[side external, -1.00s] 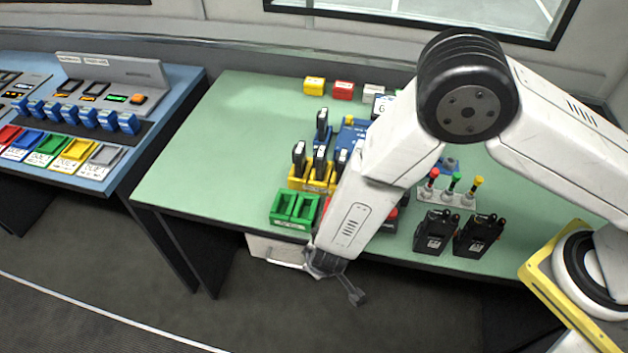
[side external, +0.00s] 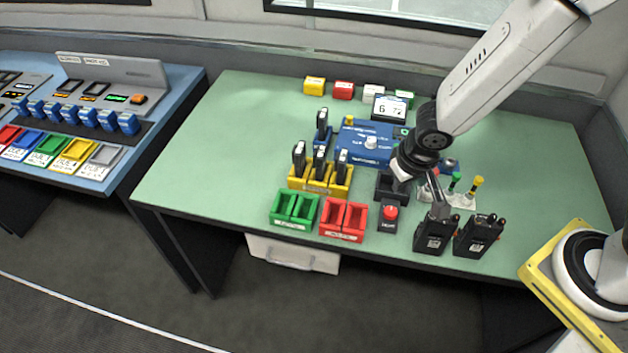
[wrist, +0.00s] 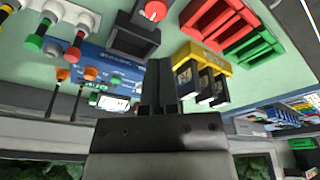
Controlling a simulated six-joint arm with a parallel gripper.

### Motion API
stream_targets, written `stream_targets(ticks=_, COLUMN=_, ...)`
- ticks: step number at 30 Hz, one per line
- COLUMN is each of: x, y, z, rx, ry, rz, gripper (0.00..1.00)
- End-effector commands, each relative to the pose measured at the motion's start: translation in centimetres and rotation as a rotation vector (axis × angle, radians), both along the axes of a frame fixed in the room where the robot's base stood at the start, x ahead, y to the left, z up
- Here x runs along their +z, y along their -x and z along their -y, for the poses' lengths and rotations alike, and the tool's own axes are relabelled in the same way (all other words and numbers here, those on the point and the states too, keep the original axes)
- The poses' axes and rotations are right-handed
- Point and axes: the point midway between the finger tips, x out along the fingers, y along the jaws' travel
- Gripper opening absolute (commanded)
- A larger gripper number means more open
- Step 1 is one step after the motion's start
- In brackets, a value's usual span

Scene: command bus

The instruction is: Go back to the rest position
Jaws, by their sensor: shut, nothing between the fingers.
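My gripper (side external: 436,188) hangs low over the right part of the green table, close to the black tray and above the radios as the side view shows it. Its fingers (wrist: 160,78) are together and empty in the wrist view. The wrist is bent below the dark joint, with the upper arm running to the top right. No held object shows. Parts of the coloured pins behind the gripper are hidden.
Close by are a black tray (side external: 384,186), a red button (side external: 389,213), two black radios (side external: 433,236) and coloured pins (side external: 478,184). A yellow rack (side external: 313,184), green bins (side external: 294,208) and red bins (side external: 343,219) stand left. The table's left area is clear.

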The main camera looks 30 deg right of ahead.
Motion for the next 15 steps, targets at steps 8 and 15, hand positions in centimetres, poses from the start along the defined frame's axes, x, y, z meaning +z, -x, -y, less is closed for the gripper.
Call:
stream_targets(ticks=8, x=3.9, y=1.1, z=4.6, rx=0.024, ry=-0.002, rz=0.007, gripper=0.00)
stream_targets(ticks=15, x=6.4, y=2.7, z=7.6, rx=0.061, ry=-0.018, rz=0.018, gripper=0.00)
